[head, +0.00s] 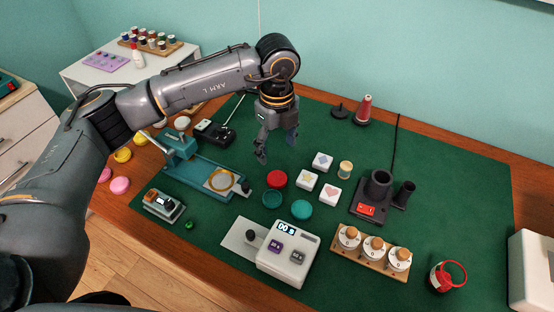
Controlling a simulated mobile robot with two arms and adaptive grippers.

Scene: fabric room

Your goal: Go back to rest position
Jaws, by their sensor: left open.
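My left gripper (276,148) hangs above the green mat, pointing down from my left arm. Its two fingers are spread and nothing shows between them. It is above and behind the red disc (277,179) and to the left of the white tiles, apart from them. My left arm reaches in from the left edge over the teal press (213,178). My right gripper does not show in the head view.
White tiles with coloured symbols (308,180), teal discs (301,209) and a white timer box (283,255) stand on the green mat (455,205). A wooden dial block (370,254) and a dark holder (372,198) stand to the right. The mat's right part is mostly clear.

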